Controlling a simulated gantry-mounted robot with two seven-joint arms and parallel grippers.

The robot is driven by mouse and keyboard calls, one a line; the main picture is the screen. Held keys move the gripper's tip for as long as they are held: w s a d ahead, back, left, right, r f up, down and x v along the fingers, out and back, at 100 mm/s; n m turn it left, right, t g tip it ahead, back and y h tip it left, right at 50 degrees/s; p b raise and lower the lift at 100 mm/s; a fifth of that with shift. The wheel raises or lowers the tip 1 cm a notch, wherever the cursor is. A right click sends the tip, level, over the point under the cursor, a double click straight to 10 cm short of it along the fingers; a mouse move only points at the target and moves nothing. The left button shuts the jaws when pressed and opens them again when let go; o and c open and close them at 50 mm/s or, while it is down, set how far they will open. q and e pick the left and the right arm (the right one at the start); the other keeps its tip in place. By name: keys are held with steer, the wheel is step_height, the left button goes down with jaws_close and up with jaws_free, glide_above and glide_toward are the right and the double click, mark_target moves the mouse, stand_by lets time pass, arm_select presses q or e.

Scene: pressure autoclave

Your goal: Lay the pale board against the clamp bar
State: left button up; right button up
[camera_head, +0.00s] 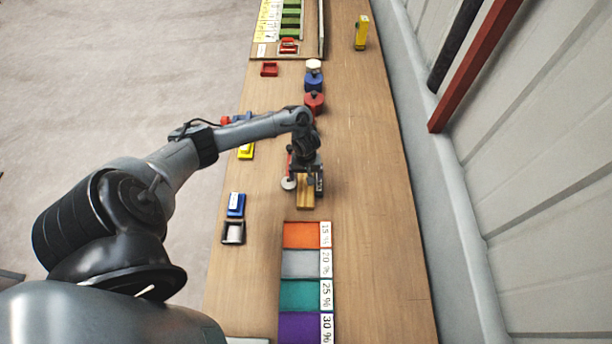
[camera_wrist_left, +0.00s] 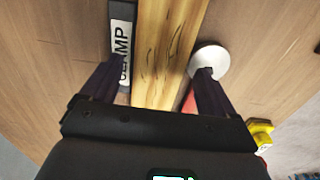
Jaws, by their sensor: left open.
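The pale board (camera_head: 305,197) is a yellowish wooden piece on the table under my left gripper. In the left wrist view the board (camera_wrist_left: 165,40) runs between the two fingers, with dark grain marks. My left gripper (camera_head: 304,176) is open, with one finger on each side of the board; in the wrist view the gripper (camera_wrist_left: 162,78) shows gaps beside the board. The clamp bar (camera_wrist_left: 122,12) is dark with a white CLAMP label and lies left of the board, very close alongside; I cannot tell whether they touch. My right gripper is out of view.
A white disc (camera_wrist_left: 209,57) lies beside the board by the right finger. Orange, grey, teal and purple percentage panels (camera_head: 300,264) lie in front. Blue (camera_head: 236,204) and black-framed (camera_head: 233,232) items sit left. Red and blue weights (camera_head: 314,102) stand behind.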

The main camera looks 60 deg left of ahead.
arm_select(q)
step_height(320, 180, up, 10)
steer(key=p, duration=0.3)
steer(key=d+f+m+t+h, duration=0.1)
steer(key=d+m+t, duration=0.65)
steer(key=d, duration=1.65)
steer(key=s+d+r+m+g, duration=0.1)
steer(key=s+r+m+g, duration=0.3)
steer(key=s+r, duration=0.6)
steer(key=s+m, duration=0.2)
steer(key=s, duration=0.1)
steer(key=shift+d+m+y+p, duration=0.35)
steer(key=shift+y+p, duration=0.05)
steer(key=shift+r, duration=0.15)
